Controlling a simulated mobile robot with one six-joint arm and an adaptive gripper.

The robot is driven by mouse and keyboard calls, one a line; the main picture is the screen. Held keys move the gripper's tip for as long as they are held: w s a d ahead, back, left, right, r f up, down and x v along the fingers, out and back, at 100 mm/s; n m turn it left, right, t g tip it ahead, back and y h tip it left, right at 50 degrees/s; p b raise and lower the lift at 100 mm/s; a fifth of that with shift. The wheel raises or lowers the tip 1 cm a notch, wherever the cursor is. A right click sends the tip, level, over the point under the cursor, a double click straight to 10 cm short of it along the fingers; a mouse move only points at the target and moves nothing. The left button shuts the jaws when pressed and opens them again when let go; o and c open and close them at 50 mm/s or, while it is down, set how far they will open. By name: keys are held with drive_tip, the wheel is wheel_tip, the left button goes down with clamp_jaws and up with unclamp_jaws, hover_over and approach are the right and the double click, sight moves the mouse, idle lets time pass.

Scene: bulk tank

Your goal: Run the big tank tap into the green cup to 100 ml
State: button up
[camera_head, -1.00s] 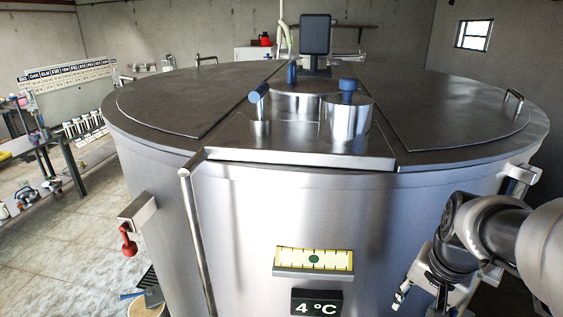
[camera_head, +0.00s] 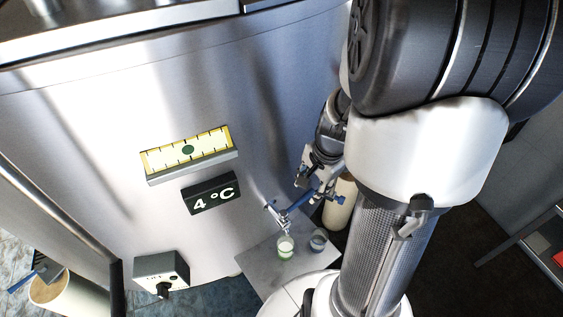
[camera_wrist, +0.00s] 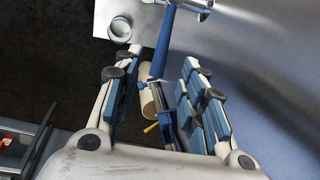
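The green cup (camera_head: 285,247) stands upright on a grey shelf (camera_head: 258,262) against the tank's front, below the tap (camera_head: 274,212). It looks pale inside; its level is too small to read. The tap's long blue lever (camera_head: 298,203) slants up to the right towards my gripper (camera_head: 318,178). In the wrist view my gripper (camera_wrist: 160,88) is open, its blue-padded fingers apart. The blue lever (camera_wrist: 167,42) reaches from the tap into the gap between them, without visible grip. Whether milk runs from the spout is unclear.
A grey cup (camera_head: 318,240) stands right of the green cup; one cup (camera_wrist: 120,28) shows in the wrist view. A beige cylinder (camera_head: 340,205) stands behind my arm. A yellow gauge (camera_head: 188,150), 4 °C display (camera_head: 212,192) and control box (camera_head: 161,271) are at left.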

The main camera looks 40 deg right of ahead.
sight(307, 195)
drive_tip(key=f, duration=0.3)
drive_tip(key=w+f+b, duration=0.1)
drive_tip(key=f, duration=0.2)
drive_tip(key=shift+w+b, duration=0.1)
drive_tip(key=shift+b, duration=0.2)
drive_tip(key=shift+c, duration=0.3)
clamp_jaws()
